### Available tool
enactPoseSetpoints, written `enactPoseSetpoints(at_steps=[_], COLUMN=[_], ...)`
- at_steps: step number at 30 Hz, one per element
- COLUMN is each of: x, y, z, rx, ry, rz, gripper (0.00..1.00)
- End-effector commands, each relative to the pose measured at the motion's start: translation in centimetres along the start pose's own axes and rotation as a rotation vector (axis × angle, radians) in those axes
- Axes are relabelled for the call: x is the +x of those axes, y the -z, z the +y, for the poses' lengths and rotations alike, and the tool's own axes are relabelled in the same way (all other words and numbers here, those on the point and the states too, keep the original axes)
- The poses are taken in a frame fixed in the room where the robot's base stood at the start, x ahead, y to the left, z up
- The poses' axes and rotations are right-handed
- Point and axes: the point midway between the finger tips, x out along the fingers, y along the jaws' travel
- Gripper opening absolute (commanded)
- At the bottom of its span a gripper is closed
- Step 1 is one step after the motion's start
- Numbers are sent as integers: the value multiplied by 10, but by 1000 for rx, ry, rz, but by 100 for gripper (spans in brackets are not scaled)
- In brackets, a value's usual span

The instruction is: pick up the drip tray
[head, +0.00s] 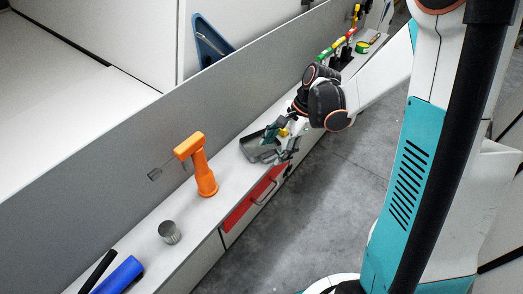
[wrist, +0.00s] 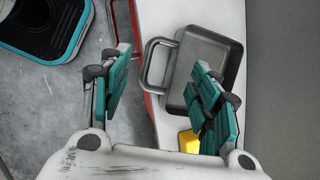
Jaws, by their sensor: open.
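The drip tray (head: 250,147) is a dark grey, shallow rectangular pan on the light bench top, partly hidden by my gripper in the head view. In the wrist view the tray (wrist: 211,48) lies with its open side up. A grey loop handle (wrist: 147,67) appears to join its left side and reach past the bench's front edge. My gripper (head: 279,146) is open over the tray's near end, and it also shows in the wrist view (wrist: 160,82). The handle shows between its teal fingers, and the right finger covers part of the tray. I cannot tell whether they touch.
An orange tool (head: 204,172) with a wire end stands left of the tray. A metal cup (head: 169,232) and a blue cylinder (head: 119,275) are nearer. A yellow object (wrist: 188,141) is close to the right finger. A grey panel (head: 130,157) runs behind the bench.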

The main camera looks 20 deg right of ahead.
Motion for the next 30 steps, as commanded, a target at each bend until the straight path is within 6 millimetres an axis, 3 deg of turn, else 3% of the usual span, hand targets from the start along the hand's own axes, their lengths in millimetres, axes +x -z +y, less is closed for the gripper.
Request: enactPoseSetpoints(at_steps=[1,4,12,19,30], x=[12,24,27,27,24], y=[0,0,-1,-1,-2], z=[2,1,1,1,0], rx=[-2,-1,0,0,0], ry=[0,0,1,1,1], rz=[0,0,0,0,0], gripper=[57,57,57,4,0])
